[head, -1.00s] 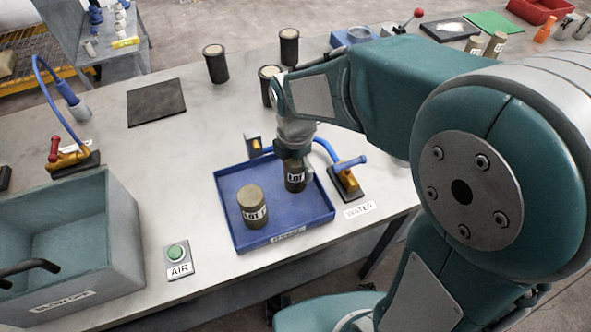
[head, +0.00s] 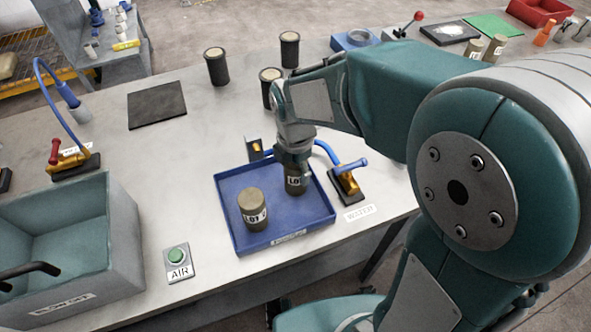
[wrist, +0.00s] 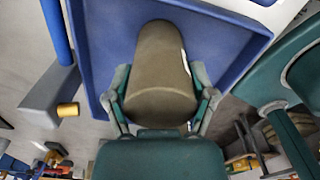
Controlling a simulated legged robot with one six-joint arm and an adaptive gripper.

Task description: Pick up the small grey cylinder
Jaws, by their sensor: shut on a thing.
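A grey-brown cylinder with a white LOT label (head: 296,184) stands at the back right of the blue tray (head: 234,180). My gripper (head: 295,163) comes down over it from above and hides its top. In the wrist view the cylinder (wrist: 162,60) fills the space between the fingers (wrist: 161,91), one on each side, shut on it. The tray is close beneath; I cannot tell whether the cylinder's base touches it. A second similar cylinder (head: 252,208) stands upright in the tray, to the front left, apart from my gripper.
A water valve (head: 346,180) with a blue handle stands just right of the tray. Several dark-cased cylinders (head: 216,66) stand farther back. A grey bin (head: 60,240) and a green AIR button (head: 177,255) are to the left. A black mat (head: 156,104) lies behind, with clear table around it.

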